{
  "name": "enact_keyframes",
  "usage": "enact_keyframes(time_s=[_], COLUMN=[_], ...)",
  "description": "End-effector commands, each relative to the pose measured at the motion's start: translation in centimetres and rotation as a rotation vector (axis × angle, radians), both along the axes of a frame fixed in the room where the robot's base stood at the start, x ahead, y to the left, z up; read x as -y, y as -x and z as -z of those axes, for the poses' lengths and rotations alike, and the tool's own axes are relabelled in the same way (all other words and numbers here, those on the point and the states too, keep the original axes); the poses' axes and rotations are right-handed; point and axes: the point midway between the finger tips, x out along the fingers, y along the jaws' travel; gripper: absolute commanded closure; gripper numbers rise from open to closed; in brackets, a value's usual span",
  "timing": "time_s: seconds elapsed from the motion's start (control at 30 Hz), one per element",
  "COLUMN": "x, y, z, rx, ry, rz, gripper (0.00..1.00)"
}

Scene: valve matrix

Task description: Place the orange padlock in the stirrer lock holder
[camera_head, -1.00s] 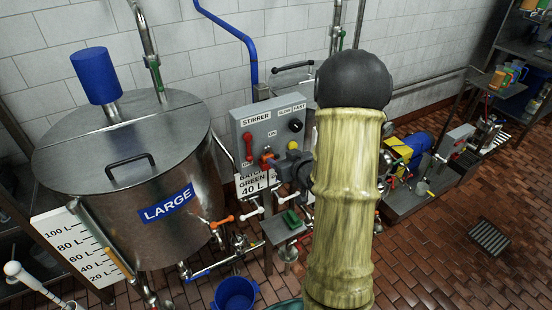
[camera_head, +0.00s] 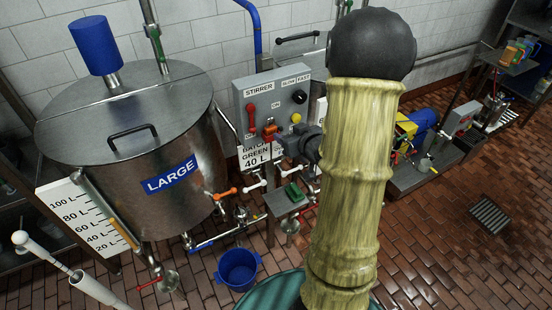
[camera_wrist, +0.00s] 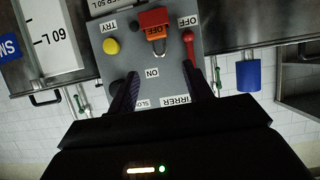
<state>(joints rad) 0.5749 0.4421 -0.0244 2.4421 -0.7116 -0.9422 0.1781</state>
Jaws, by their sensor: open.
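The grey stirrer panel (camera_head: 270,108) stands right of the large tank. An orange padlock (camera_wrist: 157,33) shows in the wrist view against a red block, which looks like the lock holder (camera_wrist: 152,18). Its shackle points towards my fingers in the picture. In the head view the padlock and red block show as a small red-orange patch (camera_head: 269,131). My gripper (camera_wrist: 160,70) is open and empty, its two fingers apart in front of the panel, with the padlock beyond the gap. Whether the padlock is fully seated, I cannot tell.
A red lever (camera_wrist: 189,46) and a yellow button (camera_wrist: 111,46) sit on the panel near the padlock. The large steel tank (camera_head: 135,140) stands at the left. A blue bucket (camera_head: 238,269) is on the brick floor. My arm hides part of the area right of the panel.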

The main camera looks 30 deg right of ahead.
Motion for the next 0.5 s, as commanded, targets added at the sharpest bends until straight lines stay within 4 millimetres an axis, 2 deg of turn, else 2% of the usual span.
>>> enact_keyframes(time_s=[0.13, 0.27, 0.37, 0.5], x=[-2.1, -4.7, -6.8, -10.6], y=[0.4, 1.9, 3.9, 7.5], z=[0.2, 0.6, 0.9, 1.0], rx=[-0.116, -0.273, -0.396, -0.576], ry=[0.038, 0.066, 0.072, 0.062], rz=[0.024, 0.056, 0.075, 0.078], gripper=[0.5, 0.5, 0.5, 0.5])
